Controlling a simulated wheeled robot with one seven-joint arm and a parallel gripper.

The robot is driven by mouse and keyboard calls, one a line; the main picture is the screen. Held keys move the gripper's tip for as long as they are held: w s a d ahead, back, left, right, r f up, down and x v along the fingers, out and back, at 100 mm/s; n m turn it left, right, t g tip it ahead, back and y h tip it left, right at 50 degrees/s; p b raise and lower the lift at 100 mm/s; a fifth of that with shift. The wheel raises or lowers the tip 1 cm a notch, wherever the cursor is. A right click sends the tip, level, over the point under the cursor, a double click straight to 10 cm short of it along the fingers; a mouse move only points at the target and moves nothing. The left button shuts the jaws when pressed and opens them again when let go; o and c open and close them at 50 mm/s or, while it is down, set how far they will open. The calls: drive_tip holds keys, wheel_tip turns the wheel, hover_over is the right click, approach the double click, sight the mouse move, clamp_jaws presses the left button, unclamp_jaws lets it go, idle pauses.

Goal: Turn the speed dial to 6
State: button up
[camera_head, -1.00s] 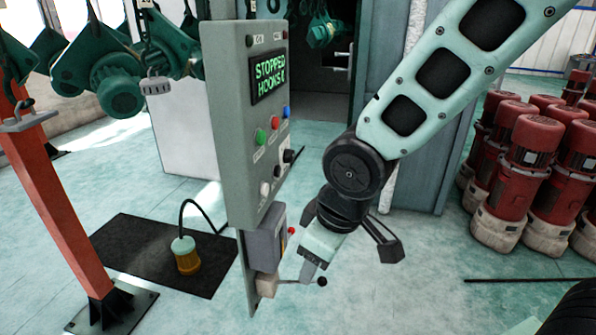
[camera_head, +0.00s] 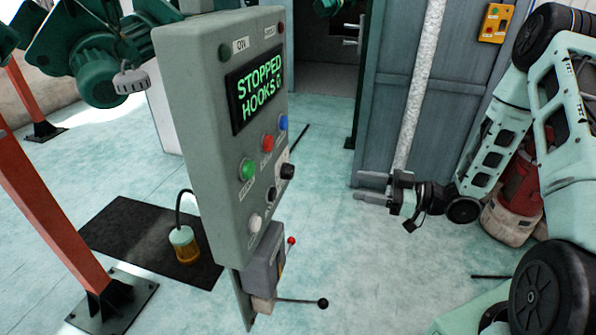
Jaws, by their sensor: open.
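The grey control panel (camera_head: 220,120) stands left of centre, seen at an angle. Its lit display (camera_head: 256,91) reads STOPPED over HOOKS and a last character I cannot read surely. A black knob (camera_head: 287,171) on a pale plate sits at the panel's lower right and looks like the speed dial; its setting is too small to read. A smaller dark control (camera_head: 271,194) is just below it. My gripper (camera_head: 361,186) is open and empty, right of the panel and apart from it, its fingers pointing left toward the dial's side.
Green (camera_head: 247,169), red (camera_head: 268,143), blue (camera_head: 283,122) and white (camera_head: 255,223) buttons surround the dial. Below is a grey box (camera_head: 264,262) with a black-knobbed lever (camera_head: 322,303) sticking out right. An orange post (camera_head: 45,215) stands left. Floor between gripper and panel is clear.

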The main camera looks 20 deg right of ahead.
sight(292, 173)
drive_tip(key=p+x, duration=0.6)
drive_tip(key=x, duration=0.9)
drive_tip(key=shift+w+a+r+p, duration=0.1)
drive_tip(key=shift+w+a+p, duration=0.05)
drive_tip(key=shift+a+p, duration=0.15)
drive_tip(key=shift+w+a, duration=0.35)
drive_tip(key=shift+a, duration=0.05)
drive_tip(key=c, duration=1)
